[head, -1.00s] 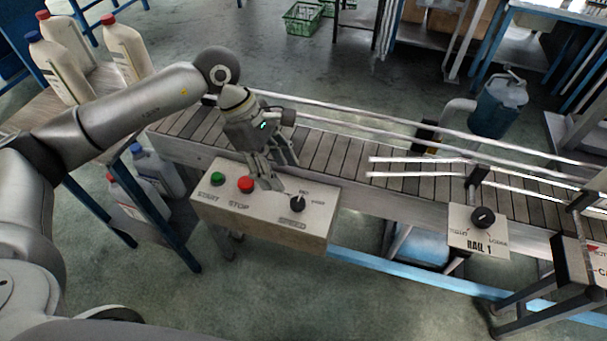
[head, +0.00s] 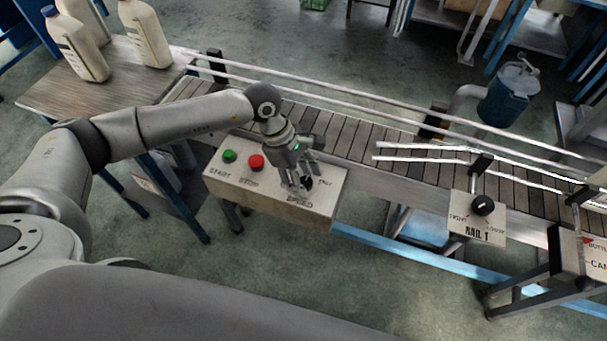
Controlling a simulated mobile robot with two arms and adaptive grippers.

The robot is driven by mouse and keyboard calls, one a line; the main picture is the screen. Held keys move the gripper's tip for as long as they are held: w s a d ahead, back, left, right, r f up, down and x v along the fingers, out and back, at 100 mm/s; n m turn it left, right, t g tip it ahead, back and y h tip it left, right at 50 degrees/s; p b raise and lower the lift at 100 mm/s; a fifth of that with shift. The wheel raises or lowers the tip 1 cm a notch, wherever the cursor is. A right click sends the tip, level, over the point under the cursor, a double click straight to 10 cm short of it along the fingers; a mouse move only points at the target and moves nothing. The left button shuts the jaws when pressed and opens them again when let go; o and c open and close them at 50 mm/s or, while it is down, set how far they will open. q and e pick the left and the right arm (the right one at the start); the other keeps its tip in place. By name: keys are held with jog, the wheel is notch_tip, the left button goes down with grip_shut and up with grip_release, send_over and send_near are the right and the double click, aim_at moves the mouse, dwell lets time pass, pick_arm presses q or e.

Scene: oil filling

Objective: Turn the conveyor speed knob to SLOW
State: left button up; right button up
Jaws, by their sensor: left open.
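The conveyor control box (head: 225,178) has a green START button (head: 229,156), a red STOP button (head: 256,161) and a black speed knob (head: 307,182) above the label SPEED. My left gripper (head: 298,190) points down at the knob with its fingers open. The fingers are at or just beside the knob and partly cover it. I cannot tell whether they touch it. The knob's pointer and the SLOW mark are hidden; a FAST mark seems to show to its right. My right gripper is not in view.
The conveyor (head: 345,135) with metal guide rails runs behind the box. To the right is a RAIL 1 panel (head: 470,217) with its own black knob (head: 483,205). Bottles (head: 75,45) stand on a table (head: 95,95) at the left. A blue can (head: 507,97) is beyond the conveyor.

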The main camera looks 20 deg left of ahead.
pick_arm(q)
jog(key=c, duration=1)
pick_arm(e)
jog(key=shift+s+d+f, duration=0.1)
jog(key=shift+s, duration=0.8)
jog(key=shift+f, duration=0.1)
